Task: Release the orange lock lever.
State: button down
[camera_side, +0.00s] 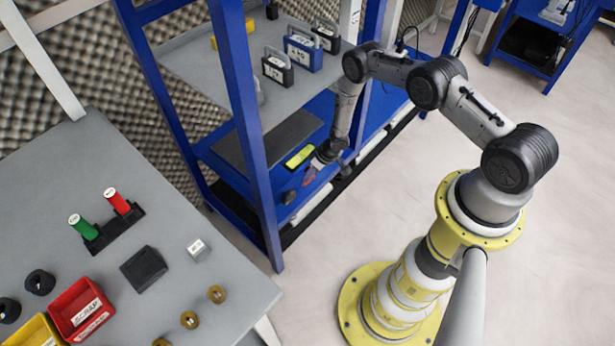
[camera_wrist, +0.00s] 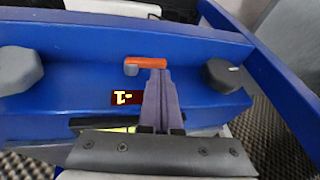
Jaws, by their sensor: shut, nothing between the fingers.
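The orange lock lever (camera_wrist: 147,62) lies about level across a blue panel (camera_wrist: 85,75) in the wrist view, with a grey end at its left. My gripper (camera_wrist: 158,76) is shut and empty, its fingertips just below the lever's right half. I cannot tell whether they touch it. In the side view my gripper (camera_side: 321,160) reaches down to the blue rack's lower shelf; the lever is too small there to make out surely.
A dark label (camera_wrist: 127,97) is below the lever. Rack posts (camera_side: 240,125) and an upper shelf with handled boxes (camera_side: 303,50) stand close to my arm. A grey table (camera_side: 60,190) holds bins and small parts.

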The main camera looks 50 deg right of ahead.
jog(key=shift+r, duration=0.65)
jog(key=s+a+r, duration=0.3)
jog(key=a+r, duration=0.3)
jog(key=r, duration=0.4)
jog(key=shift+s, duration=0.15)
jog(key=shift+r, duration=0.1)
